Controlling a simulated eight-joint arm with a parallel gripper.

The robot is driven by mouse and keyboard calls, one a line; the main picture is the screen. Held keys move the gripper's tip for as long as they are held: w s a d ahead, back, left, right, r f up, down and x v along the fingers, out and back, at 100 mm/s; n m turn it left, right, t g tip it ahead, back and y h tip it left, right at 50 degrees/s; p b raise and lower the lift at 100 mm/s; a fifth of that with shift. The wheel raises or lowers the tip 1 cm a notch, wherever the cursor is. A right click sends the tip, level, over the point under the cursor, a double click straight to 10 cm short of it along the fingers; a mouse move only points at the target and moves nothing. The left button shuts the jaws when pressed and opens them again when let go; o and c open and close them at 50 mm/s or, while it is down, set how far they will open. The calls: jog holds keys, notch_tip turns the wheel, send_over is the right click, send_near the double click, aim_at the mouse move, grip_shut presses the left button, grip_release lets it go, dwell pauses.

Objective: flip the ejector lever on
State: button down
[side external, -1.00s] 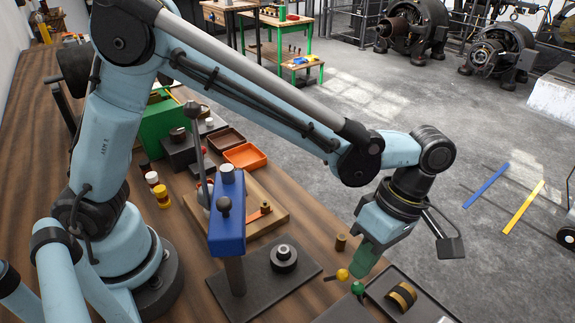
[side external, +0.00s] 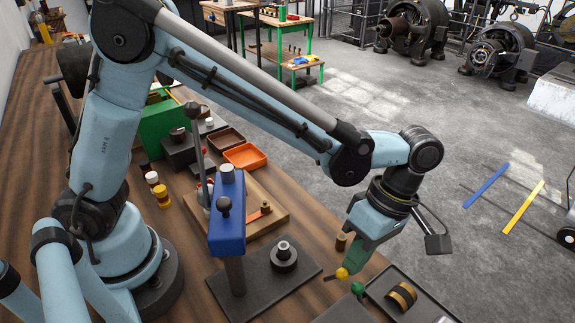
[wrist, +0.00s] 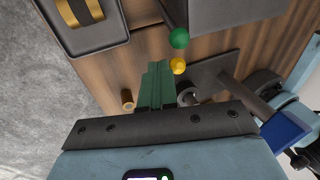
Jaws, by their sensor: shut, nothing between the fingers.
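Two ball-ended levers stand near my gripper, and I cannot tell from looks which is the ejector lever. One has a yellow knob (side external: 341,273), which also shows in the wrist view (wrist: 178,66). The other has a green knob (side external: 357,288), which also shows in the wrist view (wrist: 179,38). My gripper (side external: 352,266) points down with its green fingers shut and empty. In the wrist view its fingertips (wrist: 158,66) are just left of the yellow knob. I cannot tell whether they touch it. The levers' mounts are mostly hidden.
A blue-headed press (side external: 227,220) on a dark base stands left of my gripper. A small brass bushing (side external: 341,241) stands behind the fingers. A dark tray (side external: 377,290) holding a coil-like part lies to the right. Orange (side external: 245,156) and brown trays sit farther back.

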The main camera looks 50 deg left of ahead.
jog(key=w+a, duration=0.2)
jog(key=w, duration=0.1)
jog(key=shift+w+a+r, duration=0.1)
jog(key=shift+w+r, duration=0.05)
jog(key=shift+r, duration=0.2)
jog(key=d+v, duration=0.2)
jog(key=v, duration=0.7)
jog(key=shift+d+r, duration=0.2)
jog(key=shift+r, duration=0.1)
jog(key=shift+w+f, duration=0.1)
jog(key=s+a+f+h, duration=0.4)
jog(key=s+a+f, duration=0.2)
jog(key=f, duration=0.2)
jog(key=shift+s+a+m, duration=0.2)
jog(key=shift+m, duration=0.2)
